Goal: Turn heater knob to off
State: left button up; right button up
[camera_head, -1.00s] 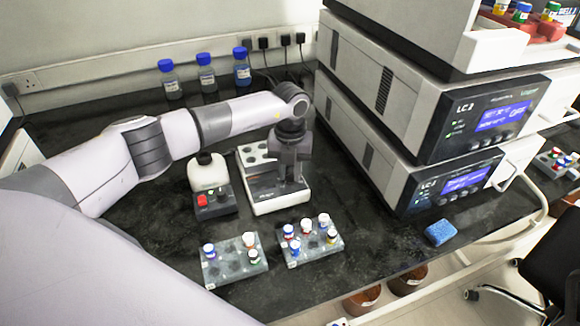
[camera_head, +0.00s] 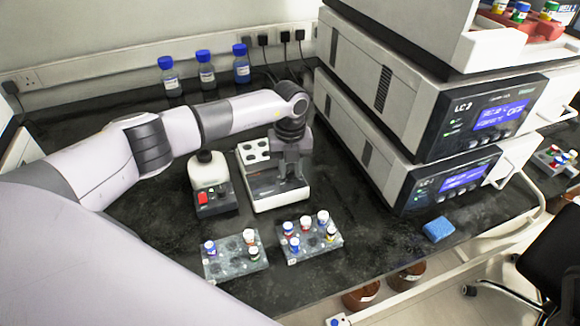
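The heater (camera_head: 258,191) is a white block on the black bench, with round dark wells in its raised back part. My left gripper (camera_head: 292,179) points down over the right side of its lower front part. The gripper covers part of the heater, and I cannot make out the knob or its setting. I cannot tell whether the fingers touch anything or how far apart they are. My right gripper is not in view.
A small device (camera_head: 212,202) with a red button stands left of the heater. Two vial racks (camera_head: 235,266) (camera_head: 310,250) are in front. Three blue-capped bottles (camera_head: 206,75) stand behind. Stacked LC units (camera_head: 395,110) rise at right. A blue sponge (camera_head: 438,230) lies near the front edge.

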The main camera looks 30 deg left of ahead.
aim_at(290, 172)
pick_arm(q)
jog(key=o, duration=0.4)
jog(key=shift+c, duration=0.2)
notch_tip(290, 172, up, 7)
jog(key=shift+r+b, duration=0.2)
jog(key=shift+b, duration=0.15)
jog(key=shift+f, duration=0.1)
